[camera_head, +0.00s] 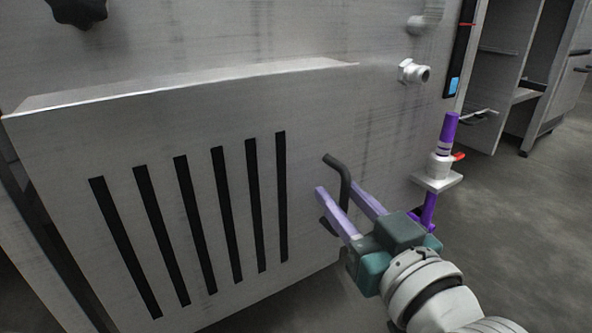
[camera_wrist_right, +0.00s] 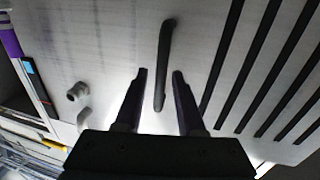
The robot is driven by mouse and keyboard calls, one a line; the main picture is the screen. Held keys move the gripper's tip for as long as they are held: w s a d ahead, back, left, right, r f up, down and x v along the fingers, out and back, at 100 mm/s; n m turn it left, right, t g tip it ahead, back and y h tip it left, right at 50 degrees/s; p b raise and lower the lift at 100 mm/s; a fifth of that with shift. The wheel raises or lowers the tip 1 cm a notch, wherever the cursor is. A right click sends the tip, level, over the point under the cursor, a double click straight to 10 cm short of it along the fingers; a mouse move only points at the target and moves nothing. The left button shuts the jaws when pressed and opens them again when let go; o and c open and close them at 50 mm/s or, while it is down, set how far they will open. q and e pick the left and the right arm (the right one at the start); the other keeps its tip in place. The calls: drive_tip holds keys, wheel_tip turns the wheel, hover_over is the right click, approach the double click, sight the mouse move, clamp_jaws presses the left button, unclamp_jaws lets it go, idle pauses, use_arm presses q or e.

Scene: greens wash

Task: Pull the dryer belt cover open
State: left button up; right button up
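The dryer belt cover (camera_head: 225,225) is a grey metal panel with several black vertical slots, on the left and middle of the head view. It looks shut against the machine. A dark bent handle (camera_head: 341,178) sticks out near its right edge; it also shows in the right wrist view (camera_wrist_right: 164,65). My right gripper (camera_head: 336,192) is open, with lilac fingers pointing at the handle. In the right wrist view the fingers (camera_wrist_right: 160,75) stand either side of the handle's lower end, apart from it. My left gripper is not in view.
A purple and white fitting (camera_head: 438,165) on a small bracket stands close to the right of my right gripper. A metal pipe fitting (camera_head: 413,72) juts out above. Grey shelving (camera_head: 520,90) stands at the back right, with open floor (camera_head: 520,210) before it.

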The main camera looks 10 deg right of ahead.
clamp_jaws()
idle(1.2)
